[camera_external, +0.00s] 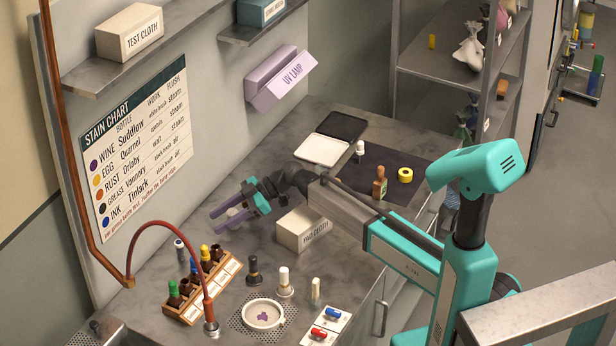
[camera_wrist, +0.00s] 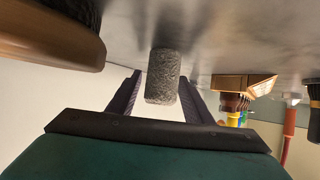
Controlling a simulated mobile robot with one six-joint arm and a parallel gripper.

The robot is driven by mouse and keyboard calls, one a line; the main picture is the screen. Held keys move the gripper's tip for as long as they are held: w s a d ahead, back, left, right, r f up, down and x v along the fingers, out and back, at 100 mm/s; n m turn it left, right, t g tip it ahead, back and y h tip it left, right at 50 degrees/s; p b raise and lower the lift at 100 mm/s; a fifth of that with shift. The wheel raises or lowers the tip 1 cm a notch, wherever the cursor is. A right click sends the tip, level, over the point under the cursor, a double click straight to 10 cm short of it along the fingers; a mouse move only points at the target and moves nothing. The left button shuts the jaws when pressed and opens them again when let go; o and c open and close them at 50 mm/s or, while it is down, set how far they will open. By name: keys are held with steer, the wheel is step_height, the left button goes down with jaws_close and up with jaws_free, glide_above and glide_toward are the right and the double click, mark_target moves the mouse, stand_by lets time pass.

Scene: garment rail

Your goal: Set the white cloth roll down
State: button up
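The white cloth roll (camera_wrist: 163,78) looks grey and speckled in the wrist view, standing between my two finger tips. In the external view the roll (camera_external: 235,212) is a small pale shape, partly hidden between the purple fingers. My gripper (camera_external: 229,217) is low over the counter, left of the FAB CLOTH box. In the wrist view my gripper (camera_wrist: 161,76) has its fingers about a roll's width apart. A narrow gap seems to show left of the roll; whether both fingers touch it is unclear. I cannot tell whether the roll rests on the counter.
The bottle rack (camera_external: 202,287) and the red hose (camera_external: 165,228) stand in front. The labelled box (camera_external: 303,229) is close on the right. A round dish (camera_external: 263,314) lies at the front. The counter (camera_external: 255,165) behind the gripper is clear toward the white tray (camera_external: 322,149).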

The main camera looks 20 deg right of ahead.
steer(key=shift+r, duration=0.2)
steer(key=b+v, duration=0.1)
steer(key=v, duration=1.1)
steer(key=shift+b, duration=0.4)
steer(key=shift+f, duration=0.1)
